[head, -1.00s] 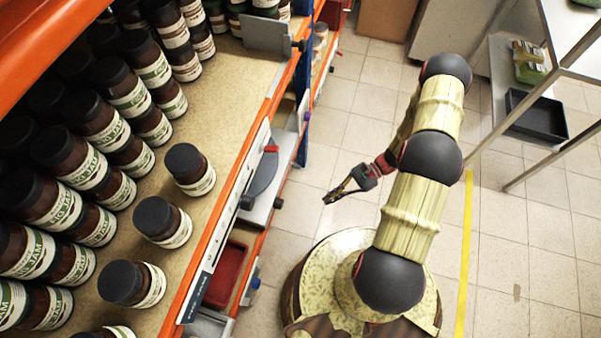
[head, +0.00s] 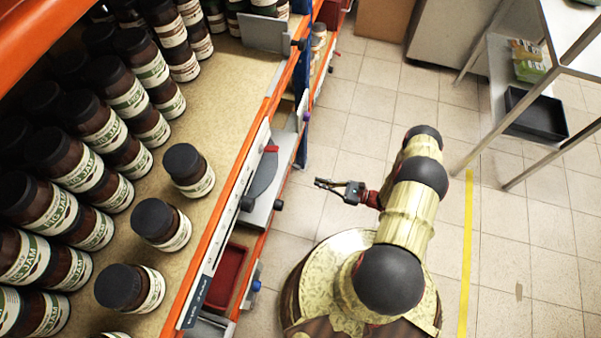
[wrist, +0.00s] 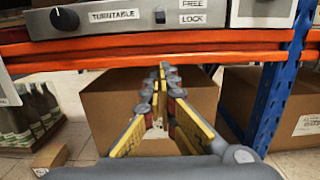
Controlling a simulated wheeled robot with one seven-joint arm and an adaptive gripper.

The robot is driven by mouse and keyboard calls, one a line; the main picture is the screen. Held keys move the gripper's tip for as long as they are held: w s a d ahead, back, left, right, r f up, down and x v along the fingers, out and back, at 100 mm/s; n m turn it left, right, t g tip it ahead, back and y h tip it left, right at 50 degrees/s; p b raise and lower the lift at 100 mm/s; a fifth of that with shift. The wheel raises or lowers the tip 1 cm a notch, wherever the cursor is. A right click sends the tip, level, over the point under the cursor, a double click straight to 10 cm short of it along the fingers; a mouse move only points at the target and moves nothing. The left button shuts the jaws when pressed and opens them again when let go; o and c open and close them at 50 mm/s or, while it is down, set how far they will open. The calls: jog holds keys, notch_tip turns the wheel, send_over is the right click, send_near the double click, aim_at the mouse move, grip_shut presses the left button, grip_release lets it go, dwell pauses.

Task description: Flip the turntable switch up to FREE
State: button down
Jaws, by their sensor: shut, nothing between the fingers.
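The turntable switch (wrist: 160,17) is a small dark toggle on a grey control panel (wrist: 115,17) in the wrist view. The labels FREE, above, and LOCK, below, stand to its right. I cannot tell which way the toggle points. My gripper (wrist: 163,68) is shut and empty. Its fingertips appear below the switch and the orange beam, apart from the panel. In the head view my gripper (head: 319,183) is over the aisle, pointing left at the rack. A grey disc, probably the turntable (head: 265,174), shows partly under the upper shelf.
A black knob (wrist: 64,18) sits left of the TURNTABLE label. An orange beam (wrist: 200,47) and a blue upright (wrist: 275,95) frame the rack. Cardboard boxes (wrist: 95,110) stand below. Several jam jars (head: 188,170) fill the upper shelf. The tiled aisle is clear.

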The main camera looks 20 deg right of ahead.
aim_at(296, 166)
jog(key=shift+r, duration=0.1)
jog(key=w+a+r+b, duration=0.3)
jog(key=w+a+r, duration=0.1)
jog(key=a, duration=0.2)
jog(key=shift+w+a+r, duration=0.2)
jog(key=shift+w+a, duration=0.2)
dwell(0.6)
